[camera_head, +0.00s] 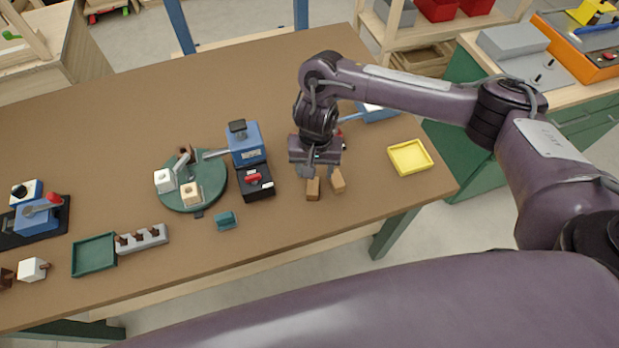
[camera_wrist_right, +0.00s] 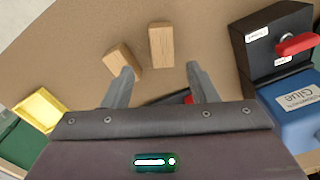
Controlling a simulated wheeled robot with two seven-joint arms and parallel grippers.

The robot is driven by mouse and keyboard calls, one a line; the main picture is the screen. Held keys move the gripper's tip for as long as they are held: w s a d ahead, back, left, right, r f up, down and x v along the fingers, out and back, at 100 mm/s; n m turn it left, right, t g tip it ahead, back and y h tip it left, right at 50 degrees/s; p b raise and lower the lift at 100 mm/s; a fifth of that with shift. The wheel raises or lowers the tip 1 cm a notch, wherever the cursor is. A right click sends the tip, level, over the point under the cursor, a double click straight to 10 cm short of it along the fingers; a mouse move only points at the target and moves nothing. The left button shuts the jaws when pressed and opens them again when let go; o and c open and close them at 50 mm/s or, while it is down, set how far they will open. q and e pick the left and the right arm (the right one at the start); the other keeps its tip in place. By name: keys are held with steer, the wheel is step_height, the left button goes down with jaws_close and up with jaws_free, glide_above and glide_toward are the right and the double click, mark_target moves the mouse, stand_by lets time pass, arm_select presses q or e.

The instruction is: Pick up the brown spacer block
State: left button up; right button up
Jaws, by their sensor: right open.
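Two wooden brown blocks lie on the table below my right gripper. One block (camera_head: 313,188) looks slightly darker in the head view; it shows in the wrist view (camera_wrist_right: 161,45) straight ahead of the gap between the fingers. The other block (camera_head: 338,181) is beside it, turned at an angle, and shows in the wrist view (camera_wrist_right: 122,60) close to the left fingertip. I cannot tell for sure which one is the spacer block. My right gripper (camera_head: 320,174) is open and empty, its fingers (camera_wrist_right: 160,68) pointing down toward the blocks. My left gripper is not in view.
A blue glue device (camera_head: 246,142) with a black, red-levered base (camera_head: 257,190) stands left of the blocks. A yellow tray (camera_head: 410,157) is to their right. A green turntable (camera_head: 214,196), teal block (camera_head: 226,221) and green tray (camera_head: 94,255) are farther left. The front table edge is near.

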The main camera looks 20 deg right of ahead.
mark_target(313, 186)
steer(key=f, duration=0.2)
steer(key=s+f+b, duration=0.1)
steer(key=shift+a+f, duration=0.25)
steer(key=shift+f, duration=0.1)
step_height(313, 186, down, 2)
steer(key=shift+w+f, duration=0.1)
steer(key=shift+f, duration=0.35)
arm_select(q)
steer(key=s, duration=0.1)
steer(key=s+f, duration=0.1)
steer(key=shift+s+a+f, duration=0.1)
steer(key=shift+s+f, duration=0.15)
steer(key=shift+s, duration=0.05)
arm_select(e)
steer(key=c, duration=1.1)
steer(key=shift+r, duration=0.15)
steer(key=shift+c, duration=0.2)
